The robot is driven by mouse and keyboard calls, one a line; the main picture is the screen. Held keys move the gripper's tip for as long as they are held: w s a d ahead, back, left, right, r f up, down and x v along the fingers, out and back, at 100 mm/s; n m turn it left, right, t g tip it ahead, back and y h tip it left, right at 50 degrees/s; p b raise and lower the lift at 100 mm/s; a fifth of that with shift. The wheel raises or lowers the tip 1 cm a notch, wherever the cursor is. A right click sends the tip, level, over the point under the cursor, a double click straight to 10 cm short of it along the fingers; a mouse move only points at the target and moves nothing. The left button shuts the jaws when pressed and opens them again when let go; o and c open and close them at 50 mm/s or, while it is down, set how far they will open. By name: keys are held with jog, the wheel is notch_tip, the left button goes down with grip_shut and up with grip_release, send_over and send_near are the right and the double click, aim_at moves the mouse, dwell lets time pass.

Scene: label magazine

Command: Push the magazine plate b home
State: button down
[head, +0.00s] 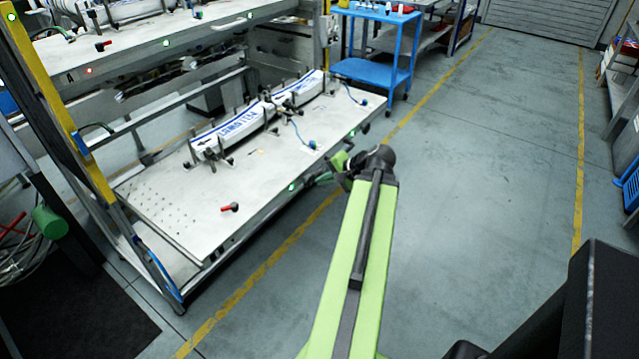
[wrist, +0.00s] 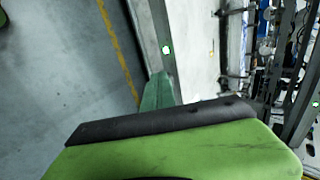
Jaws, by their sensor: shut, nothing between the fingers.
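The lower magazine plate (head: 165,205), which I take to be plate b, is a pale board sticking out of the rack towards the aisle. Its letter is not readable. It carries white-and-blue label stacks (head: 235,130) between dark posts. My gripper (head: 308,182) is shut and empty at the front edge of this plate, right of its middle. In the wrist view the green fingers (wrist: 158,92) reach the plate's edge strip (wrist: 157,30), near a green light (wrist: 166,49). I cannot tell whether they touch it.
The upper plate (head: 130,62), marked A, sits above in the rack. A yellow post (head: 55,100) stands at the left. A blue cart (head: 375,70) stands beyond the plate's far end. The grey floor (head: 480,170) to the right is clear. A red-handled clamp (head: 230,207) lies on the lower plate.

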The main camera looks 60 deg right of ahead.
aim_at(294, 183)
jog(key=b+x, duration=0.1)
jog(key=x, duration=0.2)
jog(key=w+r+b+x, duration=0.1)
jog(key=x, duration=0.2)
jog(key=b+x, duration=0.1)
jog(key=x, duration=0.2)
jog(key=shift+w+r+b, duration=0.15)
jog(key=shift+w+b, duration=0.15)
jog(key=shift+w, duration=0.45)
jog(key=shift+d, duration=0.1)
